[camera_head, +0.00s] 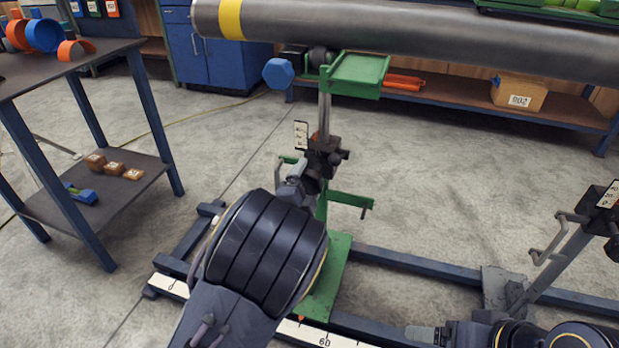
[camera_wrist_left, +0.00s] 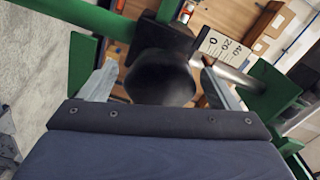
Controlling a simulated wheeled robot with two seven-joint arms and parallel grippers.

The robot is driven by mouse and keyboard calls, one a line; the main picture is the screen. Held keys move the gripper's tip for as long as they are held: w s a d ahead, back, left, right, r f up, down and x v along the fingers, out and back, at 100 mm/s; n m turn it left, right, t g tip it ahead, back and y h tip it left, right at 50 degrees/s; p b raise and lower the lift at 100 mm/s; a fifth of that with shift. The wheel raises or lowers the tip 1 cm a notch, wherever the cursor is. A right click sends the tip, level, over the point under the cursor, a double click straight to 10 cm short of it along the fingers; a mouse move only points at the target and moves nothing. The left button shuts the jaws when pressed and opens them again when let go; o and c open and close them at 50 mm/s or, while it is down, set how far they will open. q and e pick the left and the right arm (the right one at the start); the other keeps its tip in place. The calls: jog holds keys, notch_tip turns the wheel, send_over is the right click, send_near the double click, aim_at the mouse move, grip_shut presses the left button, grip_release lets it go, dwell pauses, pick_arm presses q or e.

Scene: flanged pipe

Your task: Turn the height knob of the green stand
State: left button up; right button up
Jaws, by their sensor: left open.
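The green stand (camera_head: 326,262) rises from a rail base and carries a green bracket (camera_head: 357,70) under the grey pipe (camera_head: 420,38). My left gripper (camera_head: 296,184) is at this block, partly hidden by my own wrist. In the left wrist view, a round black knob (camera_wrist_left: 160,78) lies between the two open fingers of my left gripper (camera_wrist_left: 160,88), with gaps visible beside it.
A second stand with a grey crank (camera_head: 552,242) is at the right. A dark shelf table (camera_head: 100,60) stands at the left. A green arm (camera_head: 350,202) sticks out right of the post. A rail (camera_head: 415,266) runs along the floor.

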aim_at(306, 186)
pick_arm(q)
jog(key=p+v, duration=0.1)
jog(key=v, duration=0.4)
jog(key=shift+s+a, duration=0.15)
jog(key=shift+s, duration=0.15)
jog(key=s+a+f+n+g+y, duration=0.1)
jog(key=s+a+n+g+y, duration=0.3)
jog(key=a+n, duration=0.75)
jog(key=s+a+r+n+g+h, duration=0.1)
jog(key=s+a+n+g, duration=0.15)
jog(key=s, duration=0.65)
jog(key=s+a+r+n+g, duration=0.1)
jog(key=s+a+n+g, duration=0.15)
jog(key=s, duration=0.75)
jog(key=s+a+r+n+g+h, duration=0.1)
jog(key=s+r+n+g, duration=0.15)
jog(key=s, duration=0.65)
notch_tip(306, 186, up, 35)
jog(key=p, duration=3.5)
jog(key=shift+a+f+n, duration=0.2)
jog(key=shift+n, duration=0.1)
